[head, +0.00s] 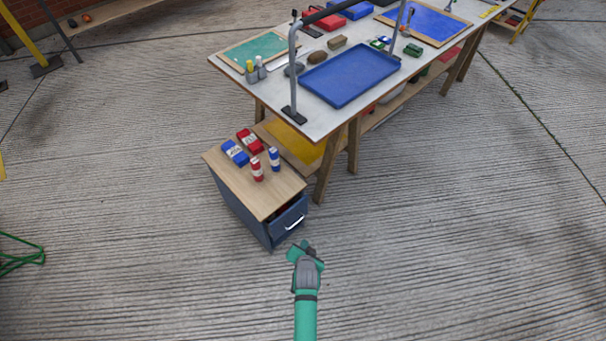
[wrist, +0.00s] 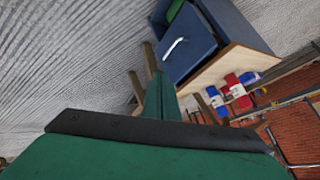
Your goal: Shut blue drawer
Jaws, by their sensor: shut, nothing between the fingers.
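The blue drawer (head: 290,220) is in the small wood-topped cabinet (head: 238,208) and stands partly open, with a dark gap above its front. It has a pale bar handle (head: 294,223).
A long worktable (head: 325,118) with a blue tray (head: 350,76) stands behind. The ribbed floor (head: 430,250) is clear at right and front.

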